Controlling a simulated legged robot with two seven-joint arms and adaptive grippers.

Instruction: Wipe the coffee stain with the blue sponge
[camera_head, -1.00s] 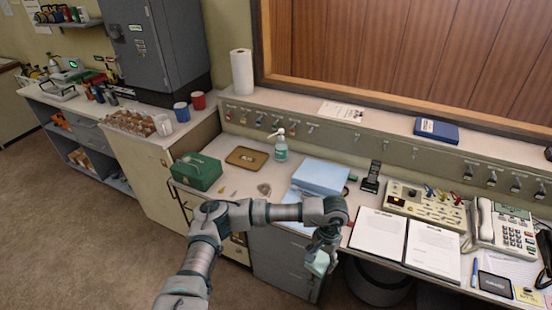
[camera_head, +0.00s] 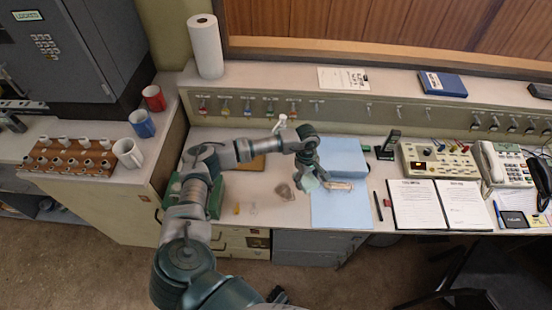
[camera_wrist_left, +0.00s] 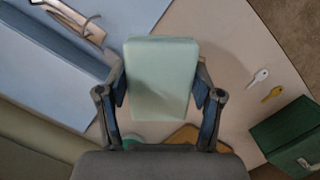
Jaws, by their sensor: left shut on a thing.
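My left gripper (camera_head: 308,174) is shut on the sponge, a pale blue-green block (camera_wrist_left: 160,75), gripped by its two sides in the left wrist view. In the head view the sponge (camera_head: 308,184) is small and partly covered by the fingers. It appears above the desk, near the left edge of the blue paper. The coffee stain (camera_head: 285,192) is a brownish-grey patch on the desk just left of the sponge. The stain does not show in the left wrist view. I cannot tell whether the sponge touches the desk. My right gripper is not in view.
A blue box (camera_head: 343,157) stands behind the blue paper (camera_head: 340,212), with a small long object (camera_head: 340,186) on the paper. A green box (camera_wrist_left: 290,135) and two keys (camera_wrist_left: 262,84) lie left of the stain. An open binder (camera_head: 419,203) lies right. My arm covers the brown tray partly.

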